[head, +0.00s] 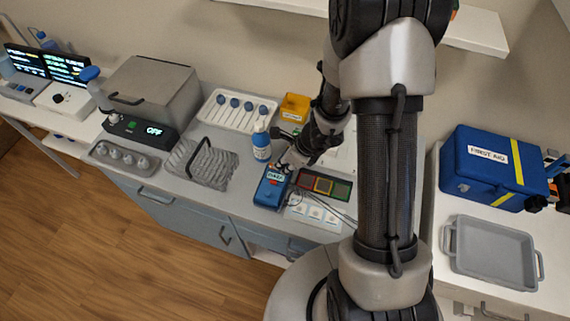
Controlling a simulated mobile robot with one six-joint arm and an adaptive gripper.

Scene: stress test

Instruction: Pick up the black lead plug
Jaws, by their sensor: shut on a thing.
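My gripper (284,164) reaches down over the bench at the upper end of a blue meter (268,196) with a lit display. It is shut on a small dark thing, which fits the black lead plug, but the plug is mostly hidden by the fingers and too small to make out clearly. Thin leads (338,213) run over the bench to the right of the meter. I cannot tell whether the plug touches the meter.
A blue-and-white bottle (261,146) stands close left of my gripper. A dark tray with coloured panels (323,185) and white cards (313,213) lie to the right. My arm hides the bench's right part.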

